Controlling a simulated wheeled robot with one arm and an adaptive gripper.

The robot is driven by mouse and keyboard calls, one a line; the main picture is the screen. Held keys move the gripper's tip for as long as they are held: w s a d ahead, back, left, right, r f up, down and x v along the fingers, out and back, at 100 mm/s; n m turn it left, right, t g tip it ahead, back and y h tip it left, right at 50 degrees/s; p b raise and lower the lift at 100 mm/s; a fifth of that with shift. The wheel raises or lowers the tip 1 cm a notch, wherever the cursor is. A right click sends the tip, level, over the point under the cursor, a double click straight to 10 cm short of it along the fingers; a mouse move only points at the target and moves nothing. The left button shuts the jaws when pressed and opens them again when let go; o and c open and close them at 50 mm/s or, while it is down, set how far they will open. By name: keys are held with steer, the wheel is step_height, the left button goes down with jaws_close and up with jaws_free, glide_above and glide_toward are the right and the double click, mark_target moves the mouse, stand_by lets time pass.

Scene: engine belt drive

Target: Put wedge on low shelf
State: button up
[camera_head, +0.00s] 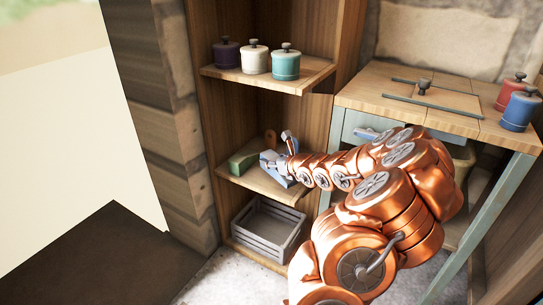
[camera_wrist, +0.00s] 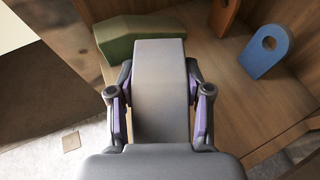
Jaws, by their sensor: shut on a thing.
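My gripper (camera_wrist: 162,115) is shut on a grey wedge (camera_wrist: 160,75), with its purple-padded fingers on both sides of it. In the head view my gripper (camera_head: 284,164) is at the front of the lower wooden shelf (camera_head: 258,183). The wedge is over this shelf, beside a green block (camera_head: 242,161). In the wrist view the green block (camera_wrist: 125,35) lies behind the wedge's far end and is partly covered by it. I cannot tell whether the wedge touches the shelf or the block.
A blue holed piece (camera_wrist: 266,52) and a brown holed piece (camera_wrist: 224,14) stand on the shelf to the right. Jars (camera_head: 254,59) stand on the shelf above. A grey crate (camera_head: 268,228) is below. A wooden table (camera_head: 450,118) stands at the right.

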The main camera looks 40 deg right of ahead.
steer(key=shift+w+d+r+p, duration=0.1)
steer(key=shift+w+d+p, duration=0.75)
steer(key=shift+w+p, duration=0.2)
steer(key=shift+w+d+f+p, duration=0.25)
steer(key=shift+w+d+p, duration=0.15)
steer(key=shift+w+p, duration=0.1)
steer(key=shift+w+d+p, duration=0.15)
steer(key=shift+w+p, duration=0.05)
steer(key=shift+p, duration=0.15)
step_height(320, 180, down, 4)
steer(key=b, duration=0.3)
steer(key=shift+r, duration=0.25)
steer(key=o, duration=1.2)
steer(key=shift+o, duration=0.2)
